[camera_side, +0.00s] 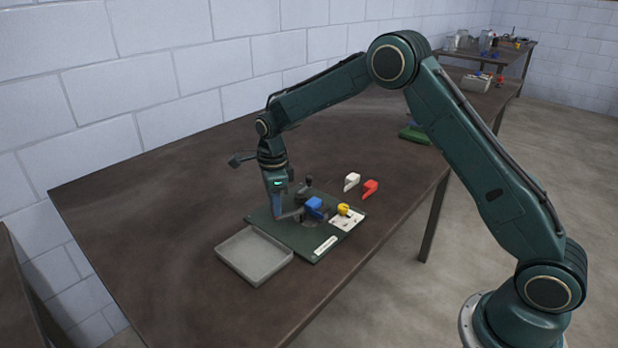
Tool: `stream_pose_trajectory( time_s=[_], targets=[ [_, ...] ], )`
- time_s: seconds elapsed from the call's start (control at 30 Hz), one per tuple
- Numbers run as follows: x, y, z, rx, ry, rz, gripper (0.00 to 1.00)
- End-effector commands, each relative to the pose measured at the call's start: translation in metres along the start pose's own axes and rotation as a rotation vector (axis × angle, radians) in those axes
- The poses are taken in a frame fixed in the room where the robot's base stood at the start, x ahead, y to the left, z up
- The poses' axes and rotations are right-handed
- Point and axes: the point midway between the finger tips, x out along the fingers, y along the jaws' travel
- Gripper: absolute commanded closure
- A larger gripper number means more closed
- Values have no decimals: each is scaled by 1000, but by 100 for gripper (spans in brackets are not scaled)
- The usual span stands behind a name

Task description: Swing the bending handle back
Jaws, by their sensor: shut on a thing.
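The bending tool stands on a dark green base plate (322,246) on the table. A blue block (314,204) and a dark upright post (308,182) sit near the plate's middle. My gripper (279,212) points down over the plate's left part, left of the blue block. It is shut on what looks like the bending handle (291,214), a grey bar reaching right toward the blue block. The fingers and arm hide part of the handle, and its exact angle is hard to tell. A yellow piece (344,209) sits on a white patch at the plate's right.
An empty grey tray (254,256) lies in front of the plate. A white piece (351,181) and a red piece (370,187) lie behind it to the right. A green object (415,134) is farther back. The table's left part (150,215) is clear.

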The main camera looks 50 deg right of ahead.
Motion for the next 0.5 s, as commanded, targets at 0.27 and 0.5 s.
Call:
stream_pose_trajectory(
  time_s=[0.27,0.5],
  targets=[
    [0,-28,4,265,-2,-2,100],
    [-1,-49,1,483,-2,-2,100]
  ],
)
